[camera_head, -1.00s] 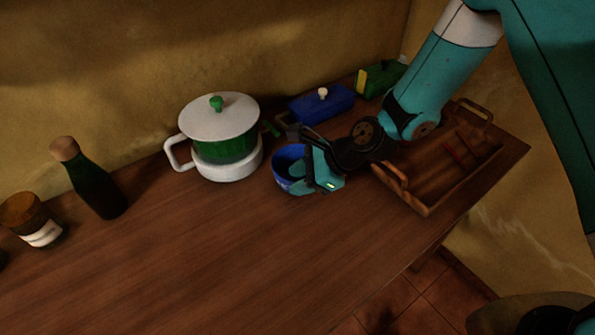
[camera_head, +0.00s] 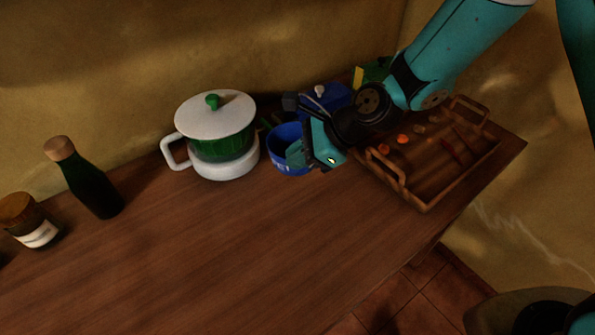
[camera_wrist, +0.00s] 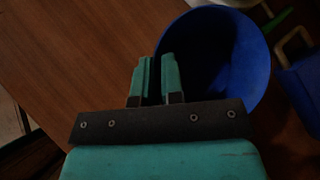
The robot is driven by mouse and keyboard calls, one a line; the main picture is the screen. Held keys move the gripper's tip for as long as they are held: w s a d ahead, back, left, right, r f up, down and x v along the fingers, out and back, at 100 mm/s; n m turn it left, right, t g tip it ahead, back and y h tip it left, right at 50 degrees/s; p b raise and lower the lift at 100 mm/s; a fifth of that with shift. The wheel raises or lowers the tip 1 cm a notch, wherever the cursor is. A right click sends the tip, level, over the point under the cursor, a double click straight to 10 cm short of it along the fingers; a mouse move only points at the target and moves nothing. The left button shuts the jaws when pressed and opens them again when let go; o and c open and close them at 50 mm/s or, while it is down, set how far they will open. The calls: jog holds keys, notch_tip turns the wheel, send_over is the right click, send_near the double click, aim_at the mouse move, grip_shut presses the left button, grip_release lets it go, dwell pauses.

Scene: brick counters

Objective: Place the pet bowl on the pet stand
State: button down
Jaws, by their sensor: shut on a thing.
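The pet bowl, a deep blue bowl (camera_head: 287,166), is beside the white-and-green pot in the head view. It fills the upper right of the wrist view (camera_wrist: 248,50). My gripper (camera_head: 298,154) is shut on the bowl's wall at its right side in the head view. In the wrist view the two teal fingers (camera_wrist: 155,78) are close together at the bowl's edge. The bowl looks roughly upright; its clearance from the counter is hard to judge. I cannot make out a pet stand in these frames.
A lidded white-and-green pot (camera_head: 225,168) stands close left of the bowl. A blue lidded dish (camera_head: 335,97) is behind. A wooden tray (camera_head: 425,208) with small items lies right. A dark bottle (camera_head: 92,187) and jar (camera_head: 30,222) stand left. The front-middle counter (camera_head: 210,255) is clear.

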notch_tip(320, 180, up, 14)
jog(key=w+d+f+m+t+h, duration=0.1)
jog(key=d+f+m, duration=0.3)
jog(key=d, duration=0.5)
jog(key=w+d+f+m+t+h, duration=0.2)
jog(key=d+f+m+t+h, duration=0.1)
jog(key=d, duration=0.6)
jog(key=w+d+f+m+t+h, duration=0.1)
jog(key=d+f+m+t+h, duration=0.1)
jog(key=d+f+m, duration=0.4)
jog(key=d+t, duration=0.1)
jog(key=d, duration=0.3)
jog(key=shift+w+t+h, duration=0.2)
jog(key=shift+t+h, duration=0.1)
